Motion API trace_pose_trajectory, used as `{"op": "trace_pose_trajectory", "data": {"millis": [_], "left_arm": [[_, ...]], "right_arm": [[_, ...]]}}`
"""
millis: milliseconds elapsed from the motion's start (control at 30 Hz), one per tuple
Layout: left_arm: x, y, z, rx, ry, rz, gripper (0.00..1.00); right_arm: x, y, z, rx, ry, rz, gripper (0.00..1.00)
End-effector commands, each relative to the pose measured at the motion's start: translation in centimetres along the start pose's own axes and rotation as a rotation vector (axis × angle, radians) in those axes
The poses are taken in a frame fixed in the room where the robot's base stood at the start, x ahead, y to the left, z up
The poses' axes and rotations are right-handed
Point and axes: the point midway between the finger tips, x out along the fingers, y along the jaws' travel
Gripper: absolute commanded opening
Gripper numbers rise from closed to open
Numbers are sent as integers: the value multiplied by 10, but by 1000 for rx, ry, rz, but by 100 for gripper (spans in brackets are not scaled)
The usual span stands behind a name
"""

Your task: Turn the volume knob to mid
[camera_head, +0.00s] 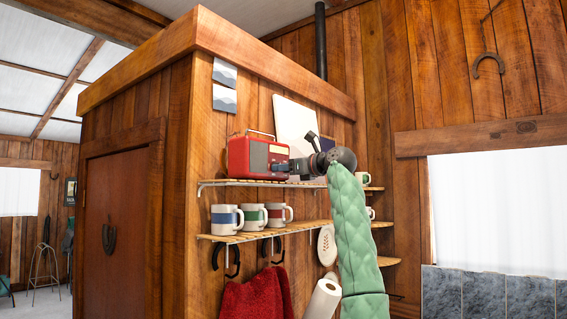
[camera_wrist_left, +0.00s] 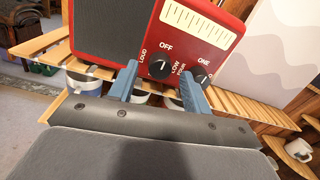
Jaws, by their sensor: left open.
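A red radio (camera_head: 250,157) with a carry handle stands on the upper slatted shelf. Its front also shows in the left wrist view (camera_wrist_left: 205,27), with a grey speaker grille and pale dial. The black volume knob (camera_wrist_left: 160,67) has OFF above it, LOUD to its left and LOW to its right. I cannot tell clearly where its pointer stands. My left gripper (camera_head: 279,168) is at the radio's front; in the wrist view its blue fingers (camera_wrist_left: 158,71) are open, one each side of the volume knob. Contact is not clear. My right gripper is out of view.
A second black knob (camera_wrist_left: 203,78), marked ONE and FOUR, sits just right of my right-hand finger. Several mugs (camera_head: 226,219) stand on the lower shelf (camera_head: 240,237). A red towel (camera_head: 257,296) hangs below. A pale board (camera_head: 294,122) leans behind the radio.

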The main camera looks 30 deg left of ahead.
Motion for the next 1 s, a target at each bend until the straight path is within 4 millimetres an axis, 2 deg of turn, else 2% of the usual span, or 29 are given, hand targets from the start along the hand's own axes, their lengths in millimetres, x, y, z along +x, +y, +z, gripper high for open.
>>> {"op": "trace_pose_trajectory", "data": {"millis": [133, 467, 700, 1000], "left_arm": [[9, 0, 1, 1, 0, 2, 49], [11, 0, 0, 0, 0, 1, 49], [11, 0, 0, 0, -1, 0, 4], [11, 0, -1, 28, 2, 0, 4]], "right_arm": [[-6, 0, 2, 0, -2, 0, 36], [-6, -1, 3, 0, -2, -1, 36], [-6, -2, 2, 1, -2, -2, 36], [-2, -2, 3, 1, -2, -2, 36]]}}
